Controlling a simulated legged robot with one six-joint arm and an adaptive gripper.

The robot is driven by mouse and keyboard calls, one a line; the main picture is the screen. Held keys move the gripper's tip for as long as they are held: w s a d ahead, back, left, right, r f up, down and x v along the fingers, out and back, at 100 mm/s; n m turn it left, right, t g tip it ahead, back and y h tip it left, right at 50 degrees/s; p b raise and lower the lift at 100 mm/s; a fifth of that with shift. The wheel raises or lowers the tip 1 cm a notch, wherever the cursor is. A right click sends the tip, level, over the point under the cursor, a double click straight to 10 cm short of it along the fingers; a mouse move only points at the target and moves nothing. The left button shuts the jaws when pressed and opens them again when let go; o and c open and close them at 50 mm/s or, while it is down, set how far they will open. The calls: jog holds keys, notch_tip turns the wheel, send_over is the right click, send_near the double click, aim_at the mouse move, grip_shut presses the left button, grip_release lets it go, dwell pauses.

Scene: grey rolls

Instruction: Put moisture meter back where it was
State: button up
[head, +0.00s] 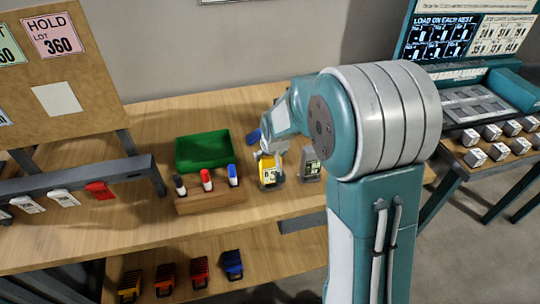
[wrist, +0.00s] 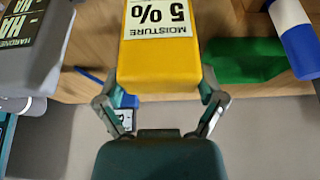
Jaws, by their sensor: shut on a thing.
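The yellow moisture meter (head: 268,174) is upright at the wooden bench's front part, between the marker block and a grey hardness meter. My gripper (head: 267,156) is shut on it from behind. In the wrist view the meter (wrist: 158,62) fills the top middle, its label reading "MOISTURE 5%" upside down, with the fingers of my gripper (wrist: 160,92) on either side. I cannot tell whether its base touches the bench.
The grey hardness meter (head: 310,166) stands close on the right. A wooden block (head: 210,202) with three markers is close on the left. A green tray (head: 203,152) lies behind it, and a blue object (head: 253,136) behind my gripper. Bench (head: 150,120) is clear at the back.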

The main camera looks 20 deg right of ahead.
jog(key=o, duration=0.8)
jog(key=shift+c, duration=0.2)
jog(key=v, duration=1.2)
jog(key=s+r, duration=0.3)
jog(key=s, duration=0.8)
jog(key=s+r+t, duration=0.1)
jog(key=s+r, duration=0.2)
jog(key=s, duration=0.9)
jog(key=shift+s, duration=0.3)
jog(key=shift+r, duration=0.15)
